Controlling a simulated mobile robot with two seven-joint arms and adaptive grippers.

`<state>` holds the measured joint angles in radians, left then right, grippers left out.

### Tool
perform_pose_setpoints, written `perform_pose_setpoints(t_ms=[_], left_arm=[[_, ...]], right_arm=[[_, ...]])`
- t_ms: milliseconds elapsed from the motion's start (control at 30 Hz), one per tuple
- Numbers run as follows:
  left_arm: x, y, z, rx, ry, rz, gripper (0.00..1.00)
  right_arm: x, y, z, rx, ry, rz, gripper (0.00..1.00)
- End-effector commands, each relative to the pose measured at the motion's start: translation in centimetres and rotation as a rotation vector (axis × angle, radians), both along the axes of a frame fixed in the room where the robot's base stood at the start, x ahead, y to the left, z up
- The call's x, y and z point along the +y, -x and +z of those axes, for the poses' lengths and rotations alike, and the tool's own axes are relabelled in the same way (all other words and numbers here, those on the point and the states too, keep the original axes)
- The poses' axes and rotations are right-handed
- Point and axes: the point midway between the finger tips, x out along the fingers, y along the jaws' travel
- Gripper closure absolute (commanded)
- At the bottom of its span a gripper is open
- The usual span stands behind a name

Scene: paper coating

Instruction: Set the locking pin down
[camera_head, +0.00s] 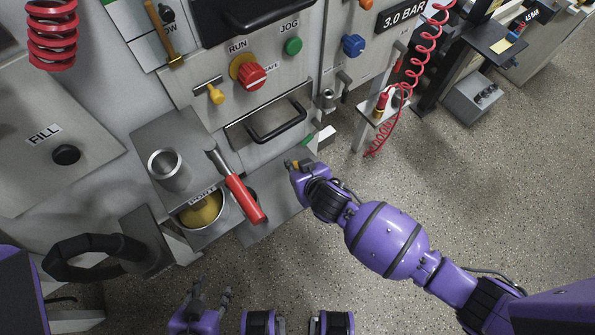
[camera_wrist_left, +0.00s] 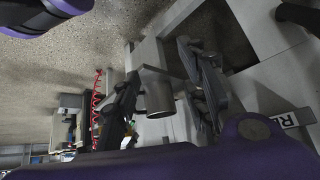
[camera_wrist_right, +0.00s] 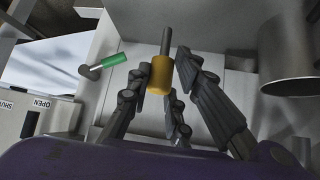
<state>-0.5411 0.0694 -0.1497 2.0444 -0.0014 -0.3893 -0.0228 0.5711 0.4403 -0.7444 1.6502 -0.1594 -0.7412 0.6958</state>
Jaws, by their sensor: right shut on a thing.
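My right gripper (camera_head: 297,167) is shut on the locking pin, which has a yellow grip (camera_wrist_right: 161,76) and a grey shaft. In the right wrist view the pin sits between the fingers (camera_wrist_right: 176,105), its shaft pointing away from me over a pale grey tray or shelf (camera_wrist_right: 205,40). In the head view only a small yellow bit of it shows at the fingertips. I cannot tell whether the pin touches the surface below. My left gripper (camera_head: 208,296) is low in the head view, open and empty; its spread fingers show in the left wrist view (camera_wrist_left: 165,90).
A metal cup (camera_head: 168,172), a pot of yellow stuff (camera_head: 203,212) and a red-handled tool (camera_head: 245,197) are left of my right gripper. A drawer handle (camera_head: 277,122) juts out behind. Floor at right is open.

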Motion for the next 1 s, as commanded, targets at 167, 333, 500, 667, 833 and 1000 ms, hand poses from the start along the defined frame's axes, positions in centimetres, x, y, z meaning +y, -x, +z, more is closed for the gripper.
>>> perform_pose_setpoints(t_ms=[167,333,500,667,833,1000], left_arm=[[0.0,0.0,-0.3,0.001,0.000,-0.001,0.60],[-0.2,-0.2,-0.7,0.000,0.001,-0.005,0.60],[-0.3,-0.9,-0.4,-0.013,0.004,-0.008,0.60],[-0.4,-1.1,-0.3,-0.016,0.004,-0.008,0.60],[-0.3,-0.9,-0.5,-0.013,0.004,-0.008,0.60],[-0.3,-0.4,-0.6,-0.005,0.003,-0.006,0.60]], right_arm=[[0.1,-0.7,-1.8,0.002,0.001,0.000,1.00],[0.2,-0.7,-3.8,0.001,0.000,0.000,1.00],[0.2,-0.7,-3.8,0.000,-0.002,0.000,1.00],[0.2,-0.7,-3.9,-0.001,-0.001,-0.001,1.00],[0.1,-0.7,-4.1,-0.001,0.000,0.000,0.70],[0.1,-0.7,-4.1,-0.001,0.000,0.000,0.62]])
